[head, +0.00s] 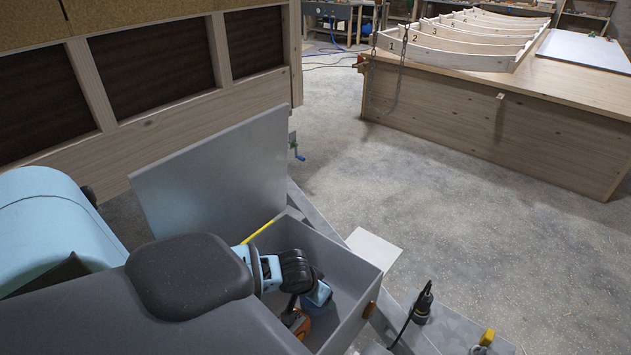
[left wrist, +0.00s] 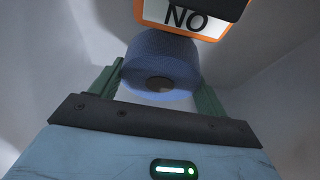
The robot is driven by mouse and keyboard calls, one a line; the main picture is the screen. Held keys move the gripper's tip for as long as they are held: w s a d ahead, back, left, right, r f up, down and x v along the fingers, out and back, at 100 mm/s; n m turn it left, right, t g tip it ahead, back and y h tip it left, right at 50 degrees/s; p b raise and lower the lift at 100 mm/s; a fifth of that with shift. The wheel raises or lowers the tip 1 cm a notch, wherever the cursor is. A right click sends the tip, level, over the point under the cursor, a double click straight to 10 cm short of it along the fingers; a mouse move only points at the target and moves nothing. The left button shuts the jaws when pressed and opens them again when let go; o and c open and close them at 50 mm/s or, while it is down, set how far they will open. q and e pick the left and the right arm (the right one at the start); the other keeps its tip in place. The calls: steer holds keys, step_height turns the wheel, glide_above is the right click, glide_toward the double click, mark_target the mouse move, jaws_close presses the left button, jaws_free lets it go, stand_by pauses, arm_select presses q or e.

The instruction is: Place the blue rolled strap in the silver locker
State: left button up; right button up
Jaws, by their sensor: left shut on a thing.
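The silver locker (head: 345,278) is an open grey box with its lid (head: 215,175) raised on the left side. My left gripper (head: 305,292) reaches down inside it. The blue rolled strap (head: 318,296) is between the fingers, within the box walls. In the left wrist view my left gripper (left wrist: 160,88) has its green fingers on both sides of the blue roll (left wrist: 158,62), shut on it. I cannot tell whether the roll touches the locker floor. My right gripper is not in view.
An orange object (head: 297,322) lies in the locker near the gripper. A sign reading "NO" (left wrist: 188,16) is close beyond the roll. A black tool with a cable (head: 423,302) and a yellow item (head: 487,337) stand right of the locker. A large wooden bench (head: 500,130) is farther back.

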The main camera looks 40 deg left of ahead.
arm_select(q)
step_height(320, 180, down, 4)
steer(key=shift+r+b, duration=0.15)
steer(key=shift+b, duration=0.2)
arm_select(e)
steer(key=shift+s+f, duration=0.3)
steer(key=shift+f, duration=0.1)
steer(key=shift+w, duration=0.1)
arm_select(q)
steer(key=o, duration=1.1)
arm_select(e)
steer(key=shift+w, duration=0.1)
arm_select(q)
steer(key=shift+r, duration=0.15)
steer(key=p+v, duration=0.2)
steer(key=v, duration=1)
steer(key=shift+p, duration=0.35)
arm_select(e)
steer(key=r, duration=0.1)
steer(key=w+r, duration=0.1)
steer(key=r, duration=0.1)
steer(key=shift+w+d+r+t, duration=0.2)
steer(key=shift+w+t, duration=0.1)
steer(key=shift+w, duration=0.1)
